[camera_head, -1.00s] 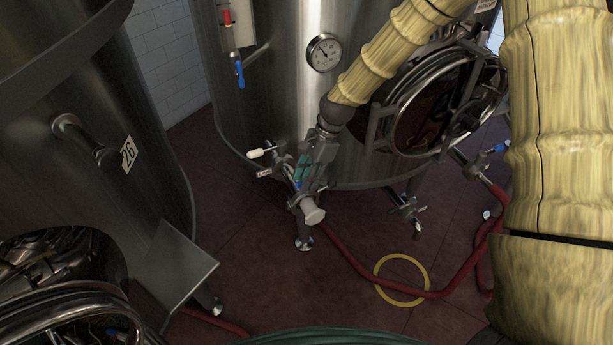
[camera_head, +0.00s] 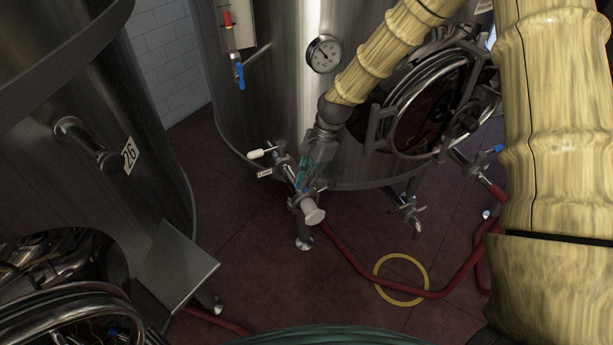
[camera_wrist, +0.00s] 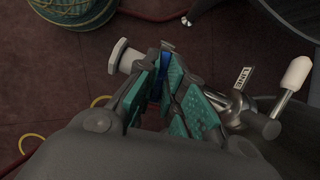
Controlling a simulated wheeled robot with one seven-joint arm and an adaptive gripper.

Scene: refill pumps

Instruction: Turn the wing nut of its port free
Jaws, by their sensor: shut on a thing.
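The port (camera_head: 313,212) is a steel fitting with a pale round end, low on the front of the large tank. Its pale end also shows in the wrist view (camera_wrist: 128,58), left of my fingers. My gripper (camera_head: 301,177) reaches down onto the clamp behind that end. In the wrist view, the teal finger pads of my gripper (camera_wrist: 163,82) close around the wing nut (camera_wrist: 165,63), of which only a blue part shows between them. The pads hide most of the wing nut, so its angle and thread cannot be told.
A valve with a white handle (camera_head: 258,154) and a label (camera_head: 264,174) sits close beside my gripper. Another outlet (camera_head: 408,208) is right. A red hose (camera_head: 365,275) and yellow ring (camera_head: 401,280) lie on the floor. Tank 26 (camera_head: 90,220) stands left.

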